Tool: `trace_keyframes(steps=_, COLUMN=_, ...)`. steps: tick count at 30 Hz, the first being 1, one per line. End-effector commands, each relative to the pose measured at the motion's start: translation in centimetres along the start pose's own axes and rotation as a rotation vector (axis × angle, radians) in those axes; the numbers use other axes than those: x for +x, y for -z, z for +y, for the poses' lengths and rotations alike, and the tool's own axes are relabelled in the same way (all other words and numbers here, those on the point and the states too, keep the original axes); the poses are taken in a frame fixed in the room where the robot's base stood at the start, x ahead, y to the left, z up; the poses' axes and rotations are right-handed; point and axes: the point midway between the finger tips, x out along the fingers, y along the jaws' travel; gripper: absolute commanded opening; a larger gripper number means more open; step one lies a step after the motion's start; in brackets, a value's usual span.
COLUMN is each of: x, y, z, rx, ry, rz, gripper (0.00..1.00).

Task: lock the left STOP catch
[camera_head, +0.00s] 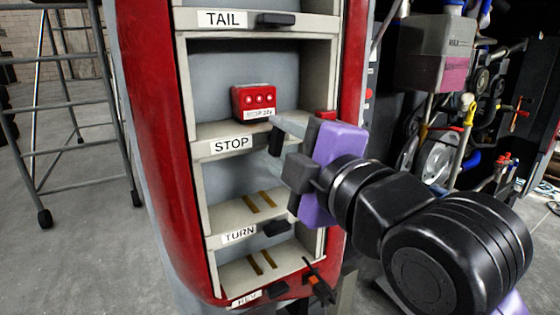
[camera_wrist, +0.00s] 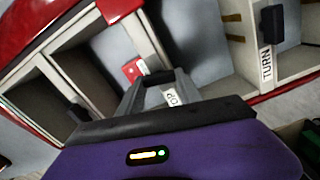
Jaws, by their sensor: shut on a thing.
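The STOP shelf carries a white STOP label (camera_head: 231,145) on its front edge. The dark STOP catch (camera_head: 275,142) is right of the label and appears to stand upright, partly hidden by my gripper. My gripper (camera_head: 284,127), with a purple body, reaches in from the right and is shut on this catch. In the wrist view the catch (camera_wrist: 158,77) sits between my two grey fingers (camera_wrist: 157,90), and the label's end (camera_wrist: 171,97) shows just below it. A red lamp unit (camera_head: 254,101) stands on the STOP shelf above the label.
The TAIL catch (camera_head: 276,19) above and the TURN catch (camera_head: 276,228) below lie level along their shelf edges. The red cabinet wall (camera_head: 351,65) rises close to my gripper. An orange-handled tool (camera_head: 320,285) is low right. A scaffold ladder (camera_head: 75,109) stands at left.

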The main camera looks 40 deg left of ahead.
Motion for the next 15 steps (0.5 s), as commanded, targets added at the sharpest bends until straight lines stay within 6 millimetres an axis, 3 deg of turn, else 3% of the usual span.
trace_keyframes(steps=15, x=0.02, y=0.05, z=-0.41, rx=-0.241, ry=0.005, rz=0.003, gripper=0.01)
